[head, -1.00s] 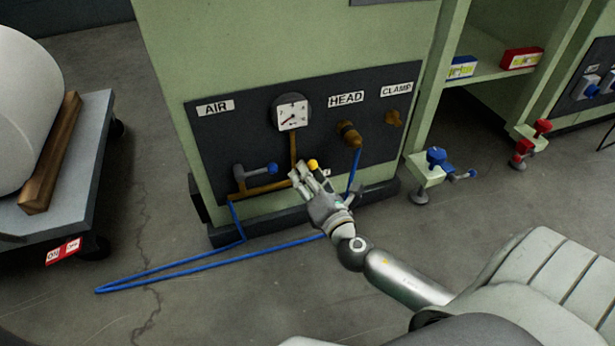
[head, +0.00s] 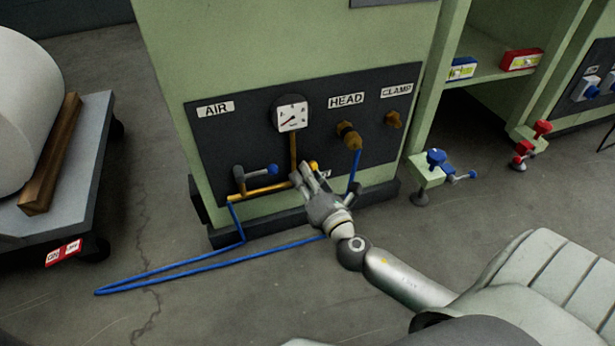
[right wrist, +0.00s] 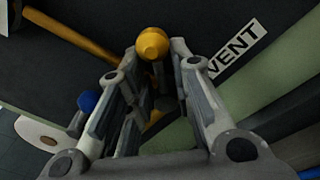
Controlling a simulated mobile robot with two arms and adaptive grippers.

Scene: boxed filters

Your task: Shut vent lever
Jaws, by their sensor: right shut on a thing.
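The vent lever has a yellow knob (head: 314,165), low on the dark panel and partly behind my right gripper's fingers. In the right wrist view the yellow knob (right wrist: 152,43) shows just beyond and between the fingertips, beside the VENT label (right wrist: 237,48). My right gripper (head: 307,174) is at the lever, and in the right wrist view its fingers (right wrist: 158,75) are shut on the lever below the knob. The lever's stem and pivot are mostly hidden by the fingers. My left gripper is not in view.
A blue-handled AIR lever (head: 258,170) is left of my gripper. A gauge (head: 292,116) sits above, and a brass HEAD fitting (head: 348,134) with a blue hose is to the right. A blue hose (head: 170,268) lies on the floor. A cart (head: 85,180) stands at left.

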